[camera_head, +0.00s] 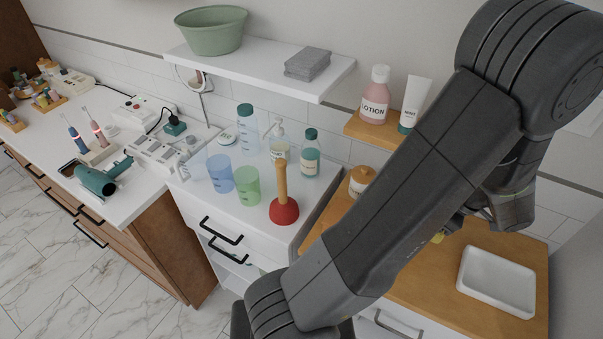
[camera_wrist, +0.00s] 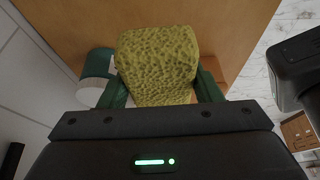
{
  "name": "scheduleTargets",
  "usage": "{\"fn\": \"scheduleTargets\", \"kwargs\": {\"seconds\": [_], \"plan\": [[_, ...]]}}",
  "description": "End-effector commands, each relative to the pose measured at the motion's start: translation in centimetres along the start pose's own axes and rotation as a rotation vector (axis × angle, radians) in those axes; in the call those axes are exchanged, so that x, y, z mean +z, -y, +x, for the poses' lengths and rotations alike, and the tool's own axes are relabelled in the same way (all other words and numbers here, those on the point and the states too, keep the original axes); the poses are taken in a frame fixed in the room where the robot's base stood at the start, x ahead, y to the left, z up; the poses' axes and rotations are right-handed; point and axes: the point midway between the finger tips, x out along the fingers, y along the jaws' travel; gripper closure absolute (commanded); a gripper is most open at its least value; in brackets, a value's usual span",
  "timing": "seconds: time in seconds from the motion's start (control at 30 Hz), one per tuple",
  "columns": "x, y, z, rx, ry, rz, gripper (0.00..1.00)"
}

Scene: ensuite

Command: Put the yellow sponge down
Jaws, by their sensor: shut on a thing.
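The yellow sponge (camera_wrist: 157,62) is held between the two green fingers of my gripper (camera_wrist: 163,88) in the wrist view. It is a porous block and fills the gap between the fingers. A wooden surface lies behind it in that view; I cannot tell whether the sponge touches it. In the head view only a small yellow patch of the sponge (camera_head: 438,238) shows below my arm, over the wooden counter (camera_head: 440,279). My arm hides most of the gripper there.
A white tray (camera_head: 497,281) lies on the counter at the right. A jar with a wooden lid (camera_head: 361,178), a red plunger (camera_head: 284,211) and several cups and bottles stand to the left. A wooden shelf holds a lotion bottle (camera_head: 375,97) and a mint tube (camera_head: 414,103). Bare counter lies left of the tray.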

Motion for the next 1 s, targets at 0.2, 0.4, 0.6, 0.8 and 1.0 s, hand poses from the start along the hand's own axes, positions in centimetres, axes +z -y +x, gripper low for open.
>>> {"fn": "scheduleTargets", "kwargs": {"seconds": [0.2, 0.4, 0.6, 0.8, 1.0], "plan": [[-5.8, 0.0, 2.4, -0.003, 0.000, -0.006, 0.67], [-10.4, 0.1, 4.3, -0.003, 0.001, -0.007, 0.67], [-14.7, 0.1, 6.1, -0.003, 0.001, -0.008, 0.67], [-18.7, 0.1, 7.7, -0.002, 0.001, -0.007, 0.67], [-22.6, 0.1, 9.3, -0.004, 0.000, -0.008, 0.67]]}}
